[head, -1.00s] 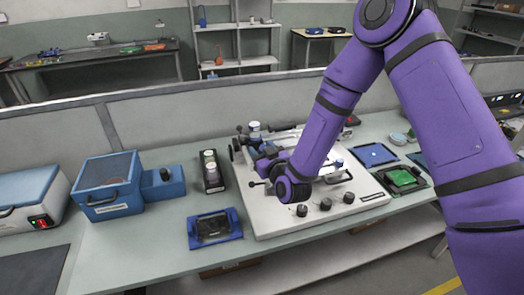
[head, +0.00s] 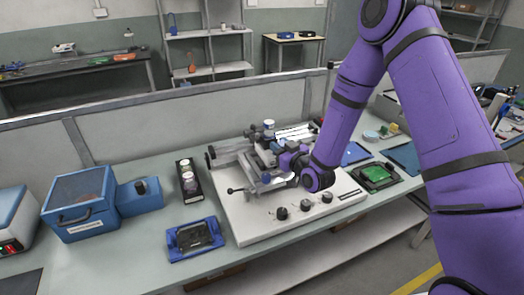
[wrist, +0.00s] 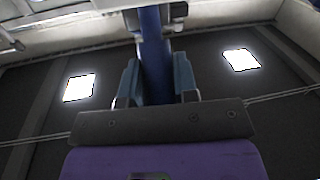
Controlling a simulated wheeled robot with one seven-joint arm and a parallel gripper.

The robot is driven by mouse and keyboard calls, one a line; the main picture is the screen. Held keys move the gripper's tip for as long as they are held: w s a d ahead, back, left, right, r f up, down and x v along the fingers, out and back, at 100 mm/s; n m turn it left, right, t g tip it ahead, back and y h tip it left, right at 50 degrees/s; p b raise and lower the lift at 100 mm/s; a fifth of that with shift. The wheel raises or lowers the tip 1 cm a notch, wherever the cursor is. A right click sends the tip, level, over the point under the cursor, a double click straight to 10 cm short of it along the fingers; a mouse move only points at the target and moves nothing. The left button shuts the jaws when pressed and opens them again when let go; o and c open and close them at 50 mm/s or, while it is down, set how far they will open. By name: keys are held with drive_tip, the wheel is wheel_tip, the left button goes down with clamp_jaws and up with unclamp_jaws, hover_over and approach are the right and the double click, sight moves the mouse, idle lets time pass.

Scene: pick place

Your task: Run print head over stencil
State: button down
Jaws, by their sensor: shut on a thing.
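The stencil printer (head: 245,222) has a white base with black knobs along its front and grey rails (head: 228,153) on top. My gripper (head: 283,150) is over the middle of the printer, partly hidden by my purple wrist. In the wrist view its two teal fingers (wrist: 157,78) are shut on a dark blue upright post (wrist: 154,45), which looks like the print head's handle. The print head carriage (head: 268,183) is grey and lies below the gripper, mostly covered. The stencil surface under it cannot be made out clearly.
A blue frame fixture (head: 195,238) lies front left of the printer. A black holder with jars (head: 188,180) and a blue box (head: 80,205) stand further left. A green board (head: 376,174) in a black tray and blue mats lie to the right. A low partition runs behind.

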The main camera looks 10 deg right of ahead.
drive_tip(key=shift+w+d, duration=0.1)
drive_tip(key=shift+d, duration=0.2)
drive_tip(key=c, duration=0.9)
unclamp_jaws()
drive_tip(key=v, duration=1)
drive_tip(key=shift+s+d, duration=0.2)
drive_tip(key=shift+s, duration=0.15)
